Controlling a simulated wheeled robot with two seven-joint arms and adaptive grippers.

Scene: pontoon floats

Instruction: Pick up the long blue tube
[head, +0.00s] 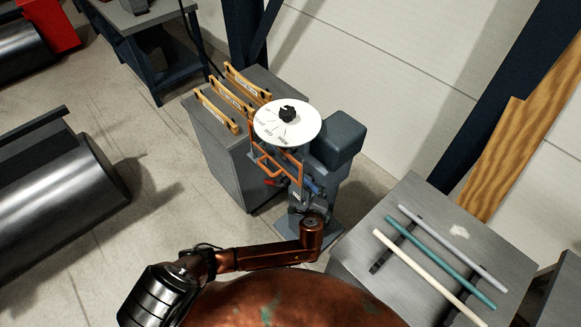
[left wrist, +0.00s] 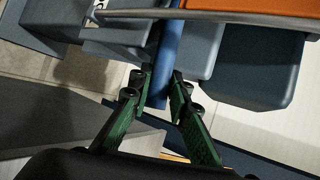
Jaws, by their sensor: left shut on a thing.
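The long blue tube (left wrist: 167,50) stands out in the left wrist view, running up between the green fingers of my left gripper (left wrist: 160,84). The fingers are shut on it, one on each side. Its upper part passes behind a grey and orange bar, and its far end is hidden. In the head view, my left gripper (head: 299,196) is in front of the machine with the white dial, and a short blue piece (head: 313,187) shows beside it. I cannot tell there how much of the tube is visible. My right gripper is not in view.
A machine with a white round dial (head: 272,113) and an orange frame (head: 265,162) stands close to the left gripper. A grey cabinet (head: 222,155) with yellow bars is behind it. A metal table (head: 408,205) at right holds cream, teal and grey rods.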

